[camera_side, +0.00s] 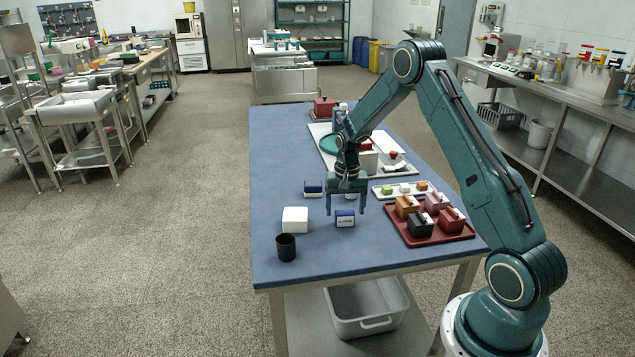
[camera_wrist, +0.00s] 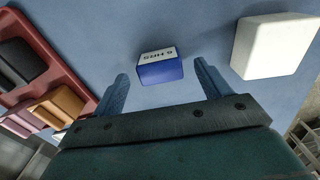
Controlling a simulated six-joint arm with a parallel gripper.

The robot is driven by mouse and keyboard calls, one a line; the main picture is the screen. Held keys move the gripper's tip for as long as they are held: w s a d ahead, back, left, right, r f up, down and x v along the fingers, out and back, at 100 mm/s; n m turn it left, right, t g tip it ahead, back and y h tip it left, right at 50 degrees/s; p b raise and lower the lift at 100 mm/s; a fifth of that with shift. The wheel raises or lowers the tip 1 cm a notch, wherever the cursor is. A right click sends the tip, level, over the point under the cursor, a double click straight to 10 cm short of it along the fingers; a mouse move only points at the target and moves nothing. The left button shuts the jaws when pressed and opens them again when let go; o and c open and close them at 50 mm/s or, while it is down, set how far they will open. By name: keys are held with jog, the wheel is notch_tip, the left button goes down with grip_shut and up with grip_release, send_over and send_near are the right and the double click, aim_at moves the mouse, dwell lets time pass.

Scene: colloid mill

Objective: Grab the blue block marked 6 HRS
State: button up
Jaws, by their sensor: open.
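A small blue block with a white label (camera_side: 345,219) stands on the blue table between the white block and the red tray. In the wrist view this blue block (camera_wrist: 160,71) shows its label upside down, and the print appears to read 6 HRS. My gripper (camera_side: 346,207) points down just above and behind it, with its fingers apart. In the wrist view the gripper (camera_wrist: 162,78) has one finger to each side of the block, with nothing held. A second blue block with a white label (camera_side: 313,188) lies farther back and left; its print is too small to read.
A white block (camera_side: 294,220) and a dark cup (camera_side: 286,247) stand left of the labelled block. A red tray (camera_side: 444,240) with several coloured blocks lies to the right, with a pale tray (camera_side: 380,192) behind it. The table's front strip is clear.

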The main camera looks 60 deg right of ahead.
aim_at(345, 212)
jog(key=shift+f, duration=1.3)
jog(key=c, duration=1.1)
jog(key=shift+o, duration=0.2)
jog(key=shift+r, duration=0.15)
notch_tip(345, 212, up, 20)
